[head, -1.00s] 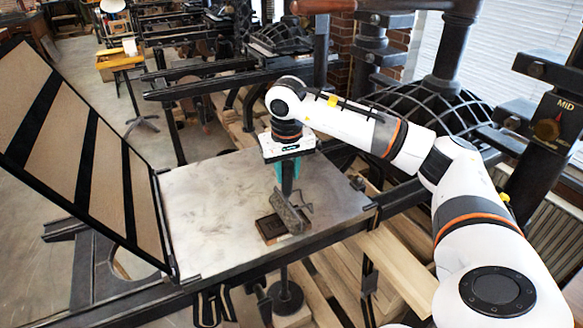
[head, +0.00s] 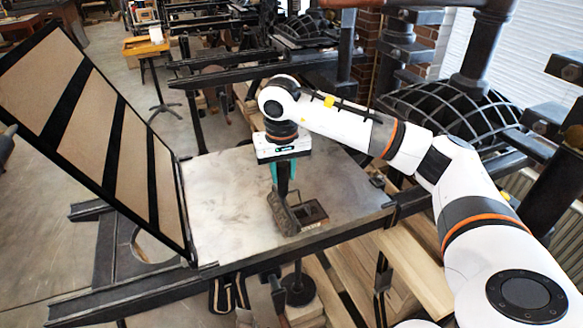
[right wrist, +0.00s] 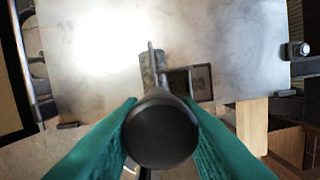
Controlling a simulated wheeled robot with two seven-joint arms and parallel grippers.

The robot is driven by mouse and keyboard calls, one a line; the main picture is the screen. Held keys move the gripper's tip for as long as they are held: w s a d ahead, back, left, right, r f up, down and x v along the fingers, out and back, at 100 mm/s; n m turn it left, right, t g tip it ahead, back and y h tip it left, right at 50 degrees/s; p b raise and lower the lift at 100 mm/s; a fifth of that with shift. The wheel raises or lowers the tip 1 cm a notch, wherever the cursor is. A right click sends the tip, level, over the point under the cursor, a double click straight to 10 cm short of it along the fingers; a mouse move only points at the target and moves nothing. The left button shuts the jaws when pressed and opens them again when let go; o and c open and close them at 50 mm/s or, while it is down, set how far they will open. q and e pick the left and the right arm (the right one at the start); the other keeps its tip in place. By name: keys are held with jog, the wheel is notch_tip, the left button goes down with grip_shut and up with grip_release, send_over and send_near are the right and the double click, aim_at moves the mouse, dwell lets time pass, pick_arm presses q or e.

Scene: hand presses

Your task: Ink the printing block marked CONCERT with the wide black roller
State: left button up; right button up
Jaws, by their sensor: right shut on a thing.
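The printing block (head: 314,211) is a small dark rectangle lying on the pale metal press bed (head: 225,195); I cannot read its marking. The dark roller (head: 284,213) is at the block's left side and hides part of it. I cannot tell whether it is touching the block. My right gripper (head: 284,170), with teal fingers, is shut on the roller's upright handle above the bed. In the right wrist view, the round black handle end (right wrist: 160,130) sits between the fingers, with the roller (right wrist: 152,68) beside the block (right wrist: 202,82). My left gripper is not in view.
A raised hinged frame (head: 95,125) with tan panels and black bars stands along the bed's left edge. A dark press with a ribbed dome (head: 450,110) stands at the right behind my arm. The left part of the bed is clear.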

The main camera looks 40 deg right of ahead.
jog(key=shift+r, duration=0.1)
dwell(0.3)
jog(key=shift+r+p, duration=1.6)
jog(key=shift+r, duration=0.8)
jog(key=shift+a, duration=0.1)
